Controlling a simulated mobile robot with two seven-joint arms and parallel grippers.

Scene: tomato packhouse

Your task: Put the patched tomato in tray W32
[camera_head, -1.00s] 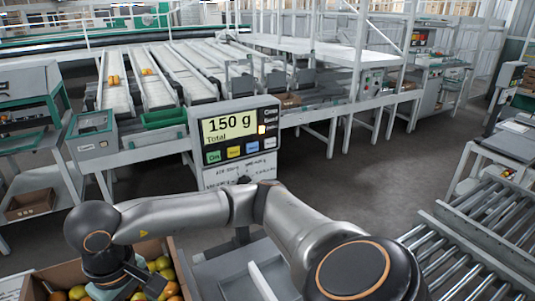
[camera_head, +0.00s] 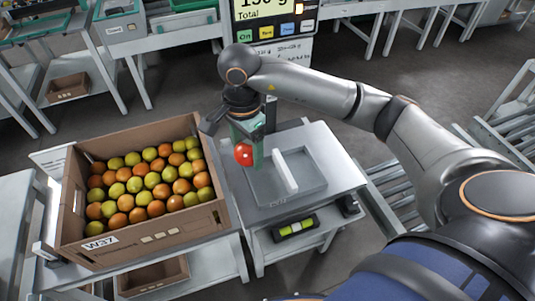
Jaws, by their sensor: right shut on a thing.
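My right gripper (camera_head: 247,156) is shut on a red tomato (camera_head: 243,153). It holds the tomato over the left side of a shallow grey tray (camera_head: 318,187) with a white divider. The gripper hides part of the tomato, and I cannot make out a patch on it. A cardboard crate (camera_head: 140,243) at the left is full of orange and yellow-green tomatoes. Its label looks like W37. I see no W32 label in this view. My left gripper is not in view.
A scale display (camera_head: 273,28) stands behind the grey tray, its top cut off. A stand (camera_head: 345,172) carries the tray, with a spirit level (camera_head: 296,227) below. Roller conveyors (camera_head: 392,190) lie to the right, partly behind my right arm. A small brown box (camera_head: 68,86) sits on a shelf at the far left.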

